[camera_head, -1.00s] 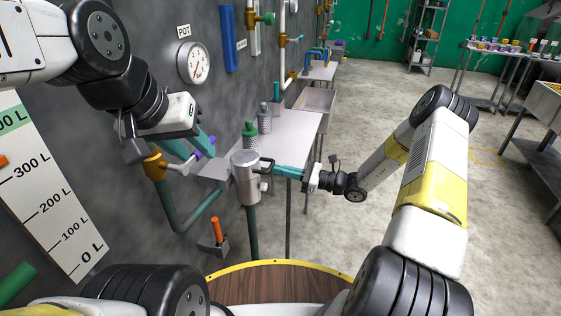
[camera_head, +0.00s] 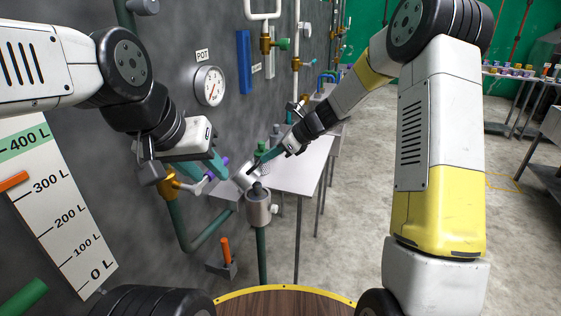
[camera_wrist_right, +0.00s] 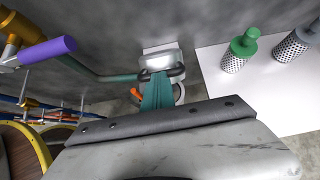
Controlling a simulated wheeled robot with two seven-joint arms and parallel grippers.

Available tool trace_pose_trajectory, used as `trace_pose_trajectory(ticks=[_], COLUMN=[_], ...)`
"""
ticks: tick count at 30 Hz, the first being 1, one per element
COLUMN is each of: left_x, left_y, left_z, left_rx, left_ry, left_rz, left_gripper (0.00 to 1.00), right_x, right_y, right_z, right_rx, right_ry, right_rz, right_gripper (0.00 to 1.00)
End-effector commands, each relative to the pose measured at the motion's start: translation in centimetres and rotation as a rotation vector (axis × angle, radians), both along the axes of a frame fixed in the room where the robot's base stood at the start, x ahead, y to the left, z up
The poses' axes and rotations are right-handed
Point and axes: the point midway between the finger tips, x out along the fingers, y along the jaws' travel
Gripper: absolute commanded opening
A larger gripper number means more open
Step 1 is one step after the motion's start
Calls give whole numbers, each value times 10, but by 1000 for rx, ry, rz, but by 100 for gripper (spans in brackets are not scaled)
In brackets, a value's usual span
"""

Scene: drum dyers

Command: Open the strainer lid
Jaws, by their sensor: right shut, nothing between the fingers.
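The strainer (camera_head: 259,210) is a grey metal cylinder on a green vertical pipe. Its lid (camera_head: 245,176) is swung up and tilted back toward the wall, leaving the top of the body uncovered. My right gripper (camera_head: 258,163) is shut with nothing between its teal fingers, and its tips are at the lid's dark handle. In the right wrist view the fingers (camera_wrist_right: 158,92) point at the lid (camera_wrist_right: 162,60) and hide part of it; contact is hard to tell. My left gripper (camera_head: 212,172) is open beside the purple valve handle (camera_head: 208,175).
A metal table (camera_head: 300,165) stands right behind the strainer, with a green-topped filter (camera_wrist_right: 240,50) and a grey one (camera_wrist_right: 295,42). The wall with a pot gauge (camera_head: 209,86) is at left. An orange-handled lever (camera_head: 226,250) sits low. Open floor lies to the right.

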Motion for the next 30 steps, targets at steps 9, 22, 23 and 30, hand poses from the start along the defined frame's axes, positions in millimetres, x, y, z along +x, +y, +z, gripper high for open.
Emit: trace_pose_trajectory(ticks=[9,22,23,30], left_x=[0,0,0,0], left_y=[0,0,0,0], left_z=[0,0,0,0], left_rx=[0,0,0,0], left_ry=[0,0,0,0], left_rz=[0,0,0,0], left_gripper=[36,36,36,36], right_x=[12,33,34,42], right_y=[40,105,108,132], right_z=[20,32,32,29], right_rx=[-164,-162,-162,-161], right_ry=[57,58,58,59], right_rz=[2,2,1,1], right_gripper=[0,0,0,0])
